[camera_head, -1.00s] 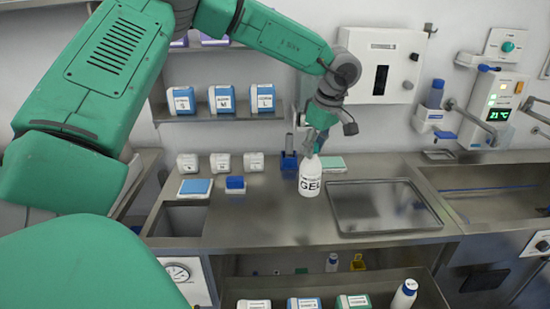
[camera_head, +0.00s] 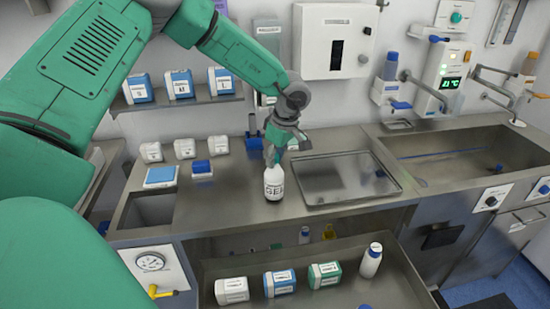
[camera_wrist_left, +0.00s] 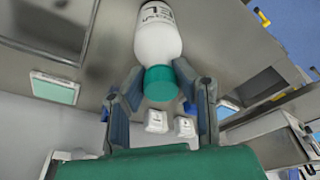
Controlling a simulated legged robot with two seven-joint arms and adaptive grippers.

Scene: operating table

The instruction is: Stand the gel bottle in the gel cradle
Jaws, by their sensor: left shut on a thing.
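The gel bottle (camera_head: 273,184) is white with dark GEL lettering and hangs or stands upright over the steel counter, left of the tray. I cannot tell whether its base touches the counter. My left gripper (camera_head: 274,157) is above it, shut on its top. In the left wrist view the bottle (camera_wrist_left: 157,35) has a green cap (camera_wrist_left: 160,82), which sits between my two fingers (camera_wrist_left: 160,92). I cannot make out for sure which fixture is the gel cradle. My right gripper is not in view.
A shallow steel tray (camera_head: 345,202) lies right of the bottle. Small white boxes (camera_head: 184,148), a blue-topped box (camera_head: 160,176) and a blue block (camera_head: 202,168) are left. An open drawer (camera_head: 310,297) in front holds boxes and a white bottle (camera_head: 371,261). A sink is at right.

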